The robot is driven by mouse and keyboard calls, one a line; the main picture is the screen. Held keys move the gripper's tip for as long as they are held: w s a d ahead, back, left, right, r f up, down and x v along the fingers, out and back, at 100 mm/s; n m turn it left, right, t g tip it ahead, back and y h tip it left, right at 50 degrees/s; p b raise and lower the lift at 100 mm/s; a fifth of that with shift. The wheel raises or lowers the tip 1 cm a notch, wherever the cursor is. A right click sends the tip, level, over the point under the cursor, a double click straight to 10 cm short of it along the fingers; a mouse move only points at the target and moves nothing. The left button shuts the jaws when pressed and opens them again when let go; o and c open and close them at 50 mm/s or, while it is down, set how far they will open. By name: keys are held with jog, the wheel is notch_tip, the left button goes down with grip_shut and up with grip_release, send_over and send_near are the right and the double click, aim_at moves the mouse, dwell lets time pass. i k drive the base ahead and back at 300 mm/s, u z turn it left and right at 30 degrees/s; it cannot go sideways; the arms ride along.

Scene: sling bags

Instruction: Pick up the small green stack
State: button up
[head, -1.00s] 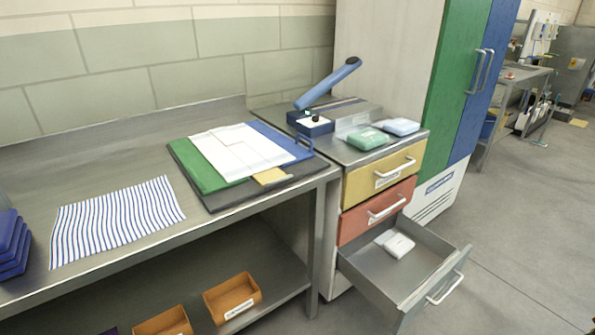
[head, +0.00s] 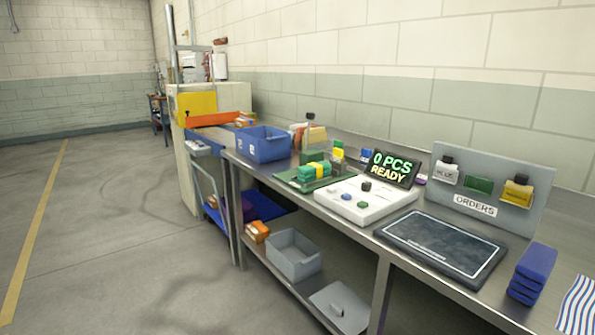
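In the head view, a small green stack (head: 311,170) with a yellow band lies on a green plate (head: 287,178) on the steel bench, left of a white button panel (head: 335,202). A flat green piece (head: 479,184) shows on the grey ORDERS board (head: 448,201), between a white and a yellow one. My gripper is not in view.
A blue stack (head: 532,272) and a dark mat (head: 440,243) are at the bench's right. A sign (head: 391,168) reads "0 PCS READY". A blue bin (head: 262,145) stands at the far end. A grey bin (head: 294,256) is on the lower shelf. Floor at left is clear.

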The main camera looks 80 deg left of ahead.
aim_at(311, 172)
jog(key=u, duration=2.7)
jog(key=i, duration=2.7)
jog(key=z, duration=0.3)
